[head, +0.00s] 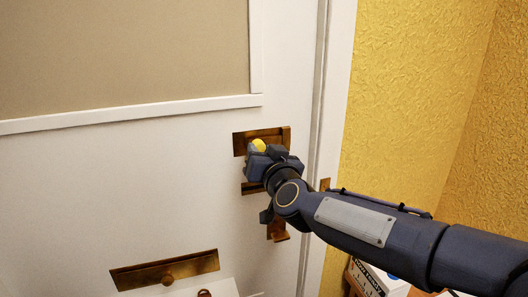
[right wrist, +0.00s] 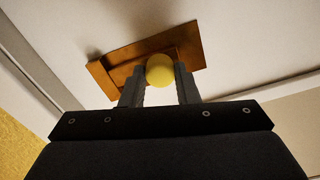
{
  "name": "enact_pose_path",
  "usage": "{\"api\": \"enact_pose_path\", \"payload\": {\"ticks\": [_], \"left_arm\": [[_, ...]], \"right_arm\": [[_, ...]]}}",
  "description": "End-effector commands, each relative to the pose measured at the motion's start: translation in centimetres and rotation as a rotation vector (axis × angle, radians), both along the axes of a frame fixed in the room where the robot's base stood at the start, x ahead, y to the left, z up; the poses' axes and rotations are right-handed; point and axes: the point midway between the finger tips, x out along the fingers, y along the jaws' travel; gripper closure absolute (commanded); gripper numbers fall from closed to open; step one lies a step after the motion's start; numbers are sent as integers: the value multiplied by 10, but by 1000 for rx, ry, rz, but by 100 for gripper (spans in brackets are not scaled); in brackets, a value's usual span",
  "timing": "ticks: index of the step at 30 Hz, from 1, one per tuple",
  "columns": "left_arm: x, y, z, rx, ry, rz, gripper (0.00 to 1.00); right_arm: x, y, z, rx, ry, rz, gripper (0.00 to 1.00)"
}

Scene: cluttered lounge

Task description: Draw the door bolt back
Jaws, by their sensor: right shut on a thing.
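The door bolt is a brown, rust-coloured metal plate (head: 243,141) on the white door, near the door's right edge. It also shows in the right wrist view (right wrist: 190,42). Its round yellow knob (head: 259,145) sits between the fingers of my right gripper (head: 264,152). In the right wrist view the fingers are shut on the yellow knob (right wrist: 160,69), one on each side. The gripper hides part of the bolt in the head view. My left gripper is not in view.
Another brown fitting (head: 277,231) is below my right gripper. The white door frame (head: 335,110) and yellow textured wall (head: 410,90) are to the right. A white box (head: 370,279) stands low beside my right arm.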

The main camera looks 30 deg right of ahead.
Motion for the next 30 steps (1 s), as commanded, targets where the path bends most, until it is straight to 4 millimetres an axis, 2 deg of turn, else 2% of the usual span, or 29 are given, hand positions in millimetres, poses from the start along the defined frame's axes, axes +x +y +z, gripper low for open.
{"api": "enact_pose_path", "payload": {"ticks": [1, 2, 6, 17, 27, 30], "left_arm": [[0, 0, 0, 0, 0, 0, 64], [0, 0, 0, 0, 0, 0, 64], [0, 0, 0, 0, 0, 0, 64], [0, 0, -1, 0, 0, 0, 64], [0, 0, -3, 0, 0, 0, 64], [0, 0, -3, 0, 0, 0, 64]], "right_arm": [[0, 2, -1, 1, 3, 5, 100], [0, 1, -1, 1, 3, 4, 68], [0, 1, -1, 2, 3, 3, 50], [-6, 0, -1, 0, 1, -2, 50], [-59, 13, 0, 0, 0, -2, 50], [-70, 16, 0, 0, 0, 0, 50]]}}
